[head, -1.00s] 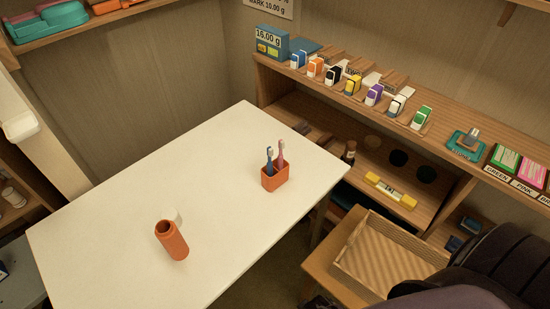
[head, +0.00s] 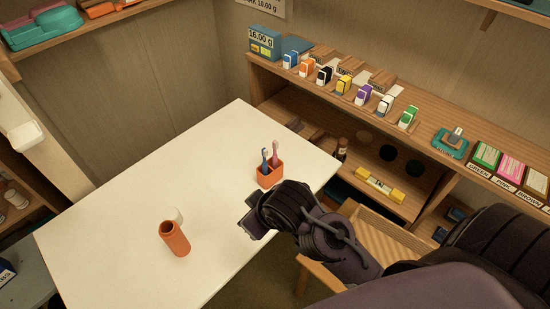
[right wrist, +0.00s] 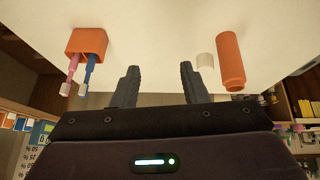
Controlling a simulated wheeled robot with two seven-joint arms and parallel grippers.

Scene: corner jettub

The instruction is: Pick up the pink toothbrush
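The pink toothbrush (head: 275,149) stands upright in an orange holder (head: 271,178) on the white table, to the right of a blue toothbrush (head: 265,158). In the right wrist view the holder (right wrist: 87,41), pink toothbrush (right wrist: 71,70) and blue toothbrush (right wrist: 88,72) show at the upper left. My right gripper (head: 247,222) is over the table edge, in front of the holder and apart from it. In the right wrist view its two fingers (right wrist: 159,72) are spread with nothing between them. My left gripper is not in view.
A shelf (head: 430,130) with colored items runs along the right wall.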

